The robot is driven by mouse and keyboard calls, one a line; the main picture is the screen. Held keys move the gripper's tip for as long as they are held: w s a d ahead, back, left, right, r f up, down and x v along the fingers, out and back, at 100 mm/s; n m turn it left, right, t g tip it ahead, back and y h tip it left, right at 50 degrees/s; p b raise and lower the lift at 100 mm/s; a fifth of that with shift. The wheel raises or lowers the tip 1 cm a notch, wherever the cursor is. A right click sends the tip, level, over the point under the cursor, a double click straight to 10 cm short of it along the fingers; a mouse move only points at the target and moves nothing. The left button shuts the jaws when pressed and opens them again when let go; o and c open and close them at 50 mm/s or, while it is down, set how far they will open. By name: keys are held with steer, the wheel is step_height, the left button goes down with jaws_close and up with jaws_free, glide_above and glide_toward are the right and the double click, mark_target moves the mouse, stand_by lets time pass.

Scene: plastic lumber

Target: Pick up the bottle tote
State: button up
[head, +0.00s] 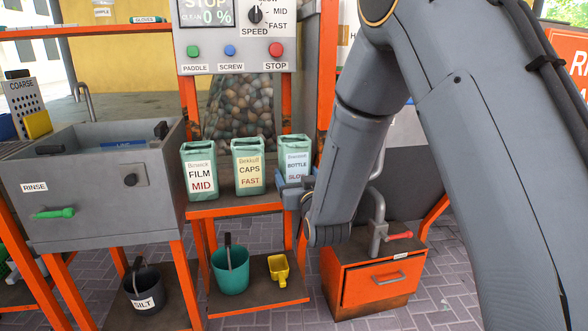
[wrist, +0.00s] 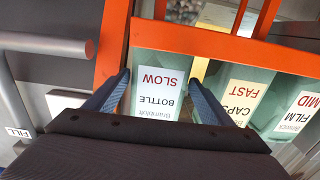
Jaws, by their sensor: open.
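The bottle tote (head: 294,142) is a pale green open container with a white label reading BOTTLE and SLOW. It stands upright at the right end of a row of three on an orange-framed shelf. In the wrist view the tote (wrist: 157,112) appears between the two blue fingers of my gripper (wrist: 160,78). The fingers are open, one at each side of it; I cannot tell whether they touch it. In the head view my gripper (head: 292,184) is in front of the tote, and my arm hides part of it.
The caps tote (head: 248,160) and film tote (head: 199,168) stand close by on the left. An orange rail (wrist: 205,42) runs beyond the bottle tote. A grey rinse sink (head: 95,195) is at left; an orange drawer cabinet (head: 375,275) is below right.

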mark_target(294, 167)
steer(key=x, duration=0.4)
steer(key=shift+w+r+b, duration=0.2)
steer(key=shift+b, duration=0.15)
steer(key=shift+c, duration=0.2)
steer(key=c, duration=1.1)
steer(key=shift+o, duration=0.2)
steer(key=shift+r, duration=0.1)
